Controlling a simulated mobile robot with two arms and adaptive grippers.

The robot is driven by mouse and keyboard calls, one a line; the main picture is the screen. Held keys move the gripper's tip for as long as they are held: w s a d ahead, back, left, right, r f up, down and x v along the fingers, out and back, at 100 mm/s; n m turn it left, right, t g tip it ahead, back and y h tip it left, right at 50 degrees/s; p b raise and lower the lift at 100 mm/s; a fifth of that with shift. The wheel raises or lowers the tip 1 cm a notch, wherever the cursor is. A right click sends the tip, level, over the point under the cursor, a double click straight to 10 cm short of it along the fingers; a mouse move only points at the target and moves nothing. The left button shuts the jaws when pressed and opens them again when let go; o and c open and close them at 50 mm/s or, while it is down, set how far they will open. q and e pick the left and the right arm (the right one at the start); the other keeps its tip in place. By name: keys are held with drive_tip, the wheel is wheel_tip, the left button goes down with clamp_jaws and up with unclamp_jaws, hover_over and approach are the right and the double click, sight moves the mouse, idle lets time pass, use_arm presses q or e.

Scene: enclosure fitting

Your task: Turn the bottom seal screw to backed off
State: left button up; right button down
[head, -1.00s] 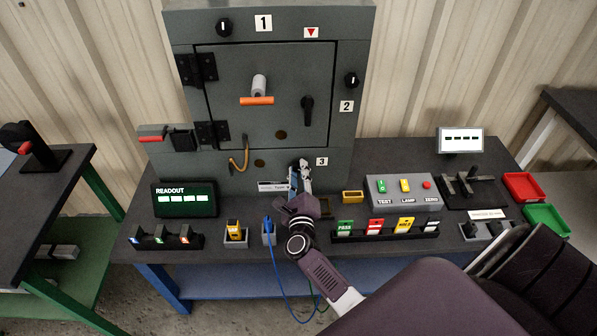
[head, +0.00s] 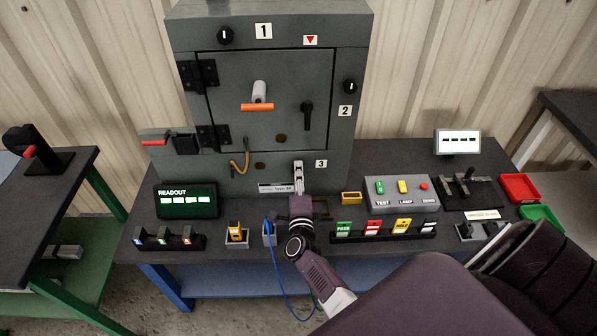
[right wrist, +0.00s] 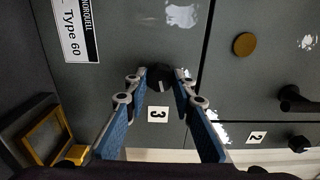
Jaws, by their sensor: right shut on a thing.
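The bottom seal screw (right wrist: 160,77) is a small black round knob beside the label "3" (right wrist: 157,113) on the grey enclosure. A pale pointer line on it shows in the right wrist view. My right gripper (right wrist: 161,80) is shut on this screw, with one fingertip on each side. In the head view my right gripper (head: 298,167) reaches the low front of the enclosure and hides the screw. Two similar black knobs, the top one (head: 225,35) by label "1" and the side one (head: 350,87) by label "2", stand free. My left gripper is not in view.
The enclosure door (head: 270,120) is shut, with a black handle (head: 307,115) and an orange-based lever. On the bench stand a readout (head: 187,202), a button box (head: 402,207) and a row of coloured tags. A blue cable (head: 272,275) hangs left of my right arm.

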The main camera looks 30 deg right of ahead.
drive_tip(key=shift+a+n+p, duration=0.1)
drive_tip(key=shift+n+p, duration=1.5)
drive_tip(key=shift+n, duration=5.3)
drive_tip(key=c, duration=1.6)
unclamp_jaws()
